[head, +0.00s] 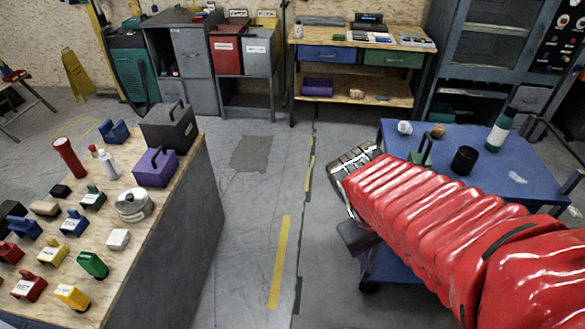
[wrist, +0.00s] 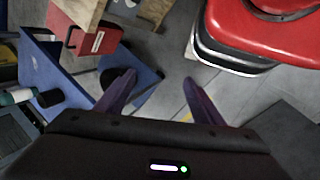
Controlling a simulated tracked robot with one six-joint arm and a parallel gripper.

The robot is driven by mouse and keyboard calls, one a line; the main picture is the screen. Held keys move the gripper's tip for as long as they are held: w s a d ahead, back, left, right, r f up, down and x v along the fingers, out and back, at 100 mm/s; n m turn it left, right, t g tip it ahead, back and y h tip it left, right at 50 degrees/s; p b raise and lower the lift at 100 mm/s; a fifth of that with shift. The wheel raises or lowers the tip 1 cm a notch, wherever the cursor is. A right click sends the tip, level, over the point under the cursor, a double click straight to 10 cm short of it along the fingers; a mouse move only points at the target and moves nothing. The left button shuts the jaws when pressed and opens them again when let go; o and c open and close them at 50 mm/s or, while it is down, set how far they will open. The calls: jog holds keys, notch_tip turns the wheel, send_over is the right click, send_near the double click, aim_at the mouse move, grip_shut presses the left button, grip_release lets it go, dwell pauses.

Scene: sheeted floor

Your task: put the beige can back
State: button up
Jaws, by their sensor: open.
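I cannot make out a clearly beige can in either view.
The blue table (head: 490,175) bears a black cup (head: 465,160), a green bottle (head: 501,130) and a green handled item (head: 421,154). Floor between is clear.

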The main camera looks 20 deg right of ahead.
jog(key=w+a+r+t+y, duration=0.2)
jog(key=a+r+t, duration=0.1)
jog(key=a, duration=0.3)
jog(key=w+a+r+t+y, duration=0.2)
jog(key=a+r+t, duration=0.1)
jog(key=a+r, duration=0.2)
jog(key=shift+w+a+r+m, duration=0.3)
jog(key=shift+a+m, duration=0.1)
jog(key=shift+a, duration=0.75)
